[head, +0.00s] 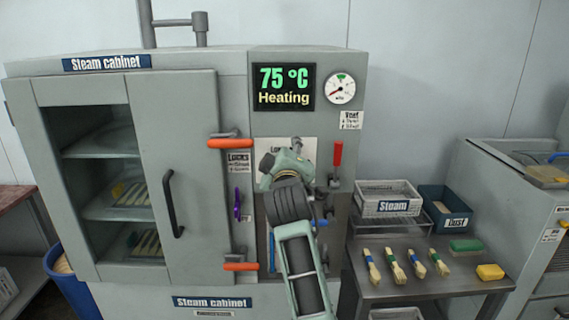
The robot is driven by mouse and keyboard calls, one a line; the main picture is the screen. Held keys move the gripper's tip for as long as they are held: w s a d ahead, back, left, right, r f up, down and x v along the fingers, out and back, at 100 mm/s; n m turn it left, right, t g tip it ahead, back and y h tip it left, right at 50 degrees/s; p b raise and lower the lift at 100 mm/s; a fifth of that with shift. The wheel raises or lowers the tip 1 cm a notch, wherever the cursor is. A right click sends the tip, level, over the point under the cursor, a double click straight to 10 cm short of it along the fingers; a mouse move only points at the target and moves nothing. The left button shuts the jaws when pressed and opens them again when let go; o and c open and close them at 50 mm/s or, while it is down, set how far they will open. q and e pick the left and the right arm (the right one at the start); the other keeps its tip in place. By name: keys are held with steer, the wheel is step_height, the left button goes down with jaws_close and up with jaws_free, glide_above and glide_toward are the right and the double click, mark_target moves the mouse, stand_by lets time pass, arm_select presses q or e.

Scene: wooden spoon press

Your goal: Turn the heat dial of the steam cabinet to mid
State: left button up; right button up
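The grey steam cabinet (190,180) stands at the left and middle. Its display (284,87) reads 75 °C and "Heating". My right gripper (284,165) is up against the control panel, in front of a white label plate (307,146). The heat dial is not visible; the gripper covers that part of the panel. The gripper's fingertips point away from me, and I cannot tell whether they are open or shut, or touching anything. My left gripper is not in view.
A red lever (337,156) stands just right of my gripper, below a round gauge (341,88). The cabinet door (184,210) has orange latches (231,143).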

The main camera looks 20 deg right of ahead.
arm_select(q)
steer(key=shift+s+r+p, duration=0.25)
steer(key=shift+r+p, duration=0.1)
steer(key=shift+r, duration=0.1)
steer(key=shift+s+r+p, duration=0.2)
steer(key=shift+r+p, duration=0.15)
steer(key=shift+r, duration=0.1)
arm_select(e)
steer(key=v, duration=0.5)
steer(key=shift+s+a+f, duration=0.1)
steer(key=shift+f, duration=0.25)
